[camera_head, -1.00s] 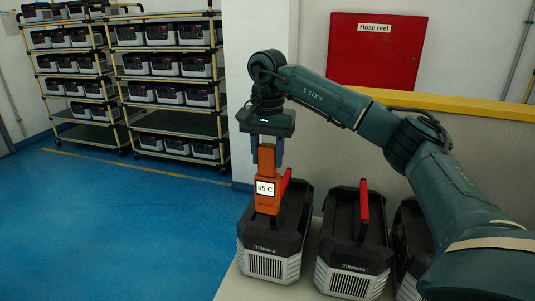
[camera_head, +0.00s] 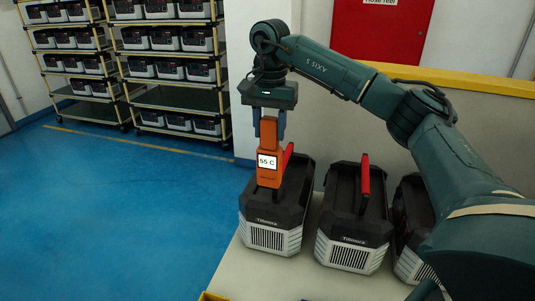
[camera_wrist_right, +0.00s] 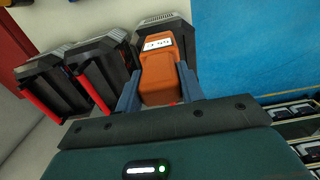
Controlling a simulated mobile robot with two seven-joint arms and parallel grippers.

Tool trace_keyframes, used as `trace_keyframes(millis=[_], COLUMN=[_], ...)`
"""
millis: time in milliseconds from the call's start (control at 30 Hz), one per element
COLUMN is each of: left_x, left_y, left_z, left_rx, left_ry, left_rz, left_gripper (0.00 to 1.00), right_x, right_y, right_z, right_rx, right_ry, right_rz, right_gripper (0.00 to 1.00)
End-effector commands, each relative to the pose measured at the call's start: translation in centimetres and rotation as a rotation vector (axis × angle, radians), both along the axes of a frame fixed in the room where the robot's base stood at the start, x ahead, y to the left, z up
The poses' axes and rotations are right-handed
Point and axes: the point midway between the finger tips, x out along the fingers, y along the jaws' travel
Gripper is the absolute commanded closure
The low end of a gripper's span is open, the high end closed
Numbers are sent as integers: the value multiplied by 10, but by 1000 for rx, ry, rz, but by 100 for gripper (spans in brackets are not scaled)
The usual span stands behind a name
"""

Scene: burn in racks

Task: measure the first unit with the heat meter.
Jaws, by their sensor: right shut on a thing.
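My right gripper (camera_head: 269,128) is shut on the orange heat meter (camera_head: 268,145), which hangs upright below it. The meter's white screen reads "55 C". The meter's lower end is at the top of the first unit (camera_head: 272,236), a black and grey case with a red handle, at the left end of the table row. I cannot tell whether the meter touches it. In the right wrist view the meter (camera_wrist_right: 160,80) sits between the two fingers (camera_wrist_right: 160,88), over that unit (camera_wrist_right: 165,20). My left gripper is not in view.
Two similar units, a middle one (camera_head: 352,235) and a right one (camera_head: 412,262), stand beside it on the pale table (camera_head: 310,282). The right one is partly hidden by my arm. Racks (camera_head: 175,97) of units stand at the back left. Blue floor (camera_head: 130,200) is clear.

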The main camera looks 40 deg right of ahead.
Motion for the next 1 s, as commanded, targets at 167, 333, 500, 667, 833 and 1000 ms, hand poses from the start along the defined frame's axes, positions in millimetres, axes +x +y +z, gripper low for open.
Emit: trace_keyframes(millis=[167,333,500,667,833,1000], left_x=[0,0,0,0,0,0], left_y=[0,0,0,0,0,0], left_z=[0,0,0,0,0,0], left_rx=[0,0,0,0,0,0], left_ry=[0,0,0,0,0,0], left_rz=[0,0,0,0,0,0], left_gripper=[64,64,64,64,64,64], right_x=[0,0,0,0,1,1], right_y=[0,0,0,0,0,0], right_z=[1,1,1,3,18,35], right_rx=[1,1,1,0,0,0], right_ry=[-1,-1,-1,-2,-4,-4], right_rz=[0,0,0,0,0,0], right_gripper=[100,100,100,100,100,100])
